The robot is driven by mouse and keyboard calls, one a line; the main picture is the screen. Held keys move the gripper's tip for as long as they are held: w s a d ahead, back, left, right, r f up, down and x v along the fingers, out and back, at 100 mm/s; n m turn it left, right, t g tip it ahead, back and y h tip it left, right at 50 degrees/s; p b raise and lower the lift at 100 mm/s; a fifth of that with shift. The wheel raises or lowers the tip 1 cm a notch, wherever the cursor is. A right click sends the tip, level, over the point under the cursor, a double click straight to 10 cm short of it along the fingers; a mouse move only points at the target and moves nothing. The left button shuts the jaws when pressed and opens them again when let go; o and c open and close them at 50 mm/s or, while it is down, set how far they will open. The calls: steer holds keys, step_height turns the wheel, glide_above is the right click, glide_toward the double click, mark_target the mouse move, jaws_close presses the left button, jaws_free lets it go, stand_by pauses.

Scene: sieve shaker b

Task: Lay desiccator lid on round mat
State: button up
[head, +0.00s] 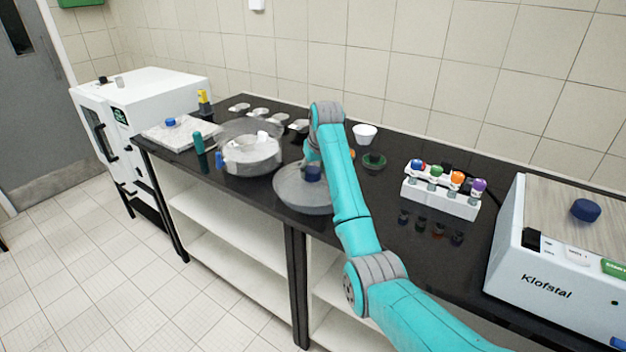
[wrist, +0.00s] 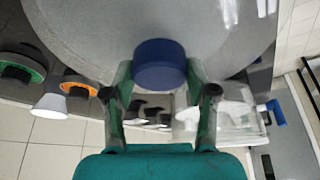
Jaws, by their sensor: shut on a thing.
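The desiccator lid is a wide, grey, translucent disc (head: 292,194) with a blue knob (head: 313,174). It is over the front part of the black bench, left of my arm. In the wrist view the lid (wrist: 90,35) fills the top, and my gripper (wrist: 160,72) is shut on its blue knob (wrist: 160,58), one finger on each side. The gripper (head: 313,162) is partly hidden by my arm in the head view. I cannot tell whether the lid touches a surface.
An open clear round vessel (head: 250,160) stands just left of the lid, with a flat grey round shape (head: 215,128) behind it. A white cup (head: 364,134) and a dark green-rimmed piece (head: 374,161) are behind right. A bottle rack (head: 440,203) stands further right.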

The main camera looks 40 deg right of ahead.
mark_target(313, 179)
steer(key=shift+f, duration=1.75)
steer(key=shift+f, duration=0.1)
steer(key=o, duration=1.6)
steer(key=shift+c, duration=0.2)
steer(key=v, duration=1.1)
steer(key=shift+a, duration=0.1)
steer(key=shift+s+r, duration=0.35)
steer(key=shift+r, duration=0.15)
